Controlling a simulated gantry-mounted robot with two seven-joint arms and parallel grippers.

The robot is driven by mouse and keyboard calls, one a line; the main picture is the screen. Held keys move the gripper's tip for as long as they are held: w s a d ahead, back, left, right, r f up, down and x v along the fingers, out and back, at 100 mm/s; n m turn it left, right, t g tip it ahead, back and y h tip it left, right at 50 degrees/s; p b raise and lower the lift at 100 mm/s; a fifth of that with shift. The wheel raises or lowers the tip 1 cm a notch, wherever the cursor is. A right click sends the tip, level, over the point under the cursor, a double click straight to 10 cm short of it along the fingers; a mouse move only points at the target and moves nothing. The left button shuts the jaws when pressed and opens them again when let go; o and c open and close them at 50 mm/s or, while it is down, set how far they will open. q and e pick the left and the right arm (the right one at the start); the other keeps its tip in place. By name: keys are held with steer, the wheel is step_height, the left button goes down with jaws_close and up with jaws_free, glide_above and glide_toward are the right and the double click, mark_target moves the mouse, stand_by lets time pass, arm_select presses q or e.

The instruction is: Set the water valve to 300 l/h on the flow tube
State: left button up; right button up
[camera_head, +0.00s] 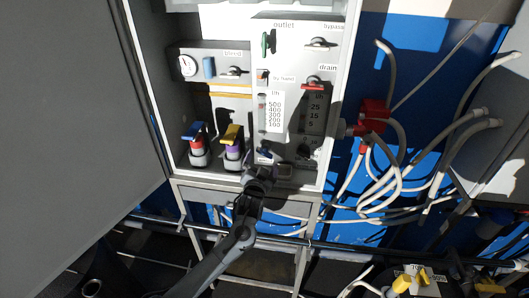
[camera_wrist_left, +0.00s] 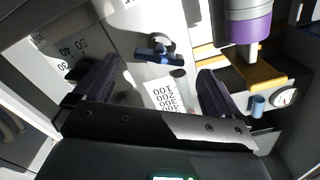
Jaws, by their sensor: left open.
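The water valve is a small blue bar handle (camera_head: 264,154) low on the light panel, under the flow tube scale (camera_head: 274,113) marked 100 to 500 l/h. In the left wrist view the blue handle (camera_wrist_left: 158,57) lies across the gap between my fingers, beside the upside-down scale (camera_wrist_left: 166,96). My left gripper (camera_head: 262,166) is open at the valve, with a finger on either side in the wrist view (camera_wrist_left: 158,68). No contact shows, and the depth between them is unclear. The float level cannot be read. My right gripper is not in view.
A second, dark scale (camera_head: 314,110) marked 5 to 25 sits to the right. Red-and-blue (camera_head: 196,140) and purple-and-yellow (camera_head: 233,140) fittings stand at the left. A red-handled drain valve (camera_head: 313,85) and green outlet valve (camera_head: 266,43) are higher up. Pale hoses (camera_head: 385,180) hang at right.

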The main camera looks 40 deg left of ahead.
mark_target(264, 155)
arm_select(q)
steer(key=shift+x, duration=3.5)
steer(key=shift+c, duration=0.5)
steer(key=c, duration=1)
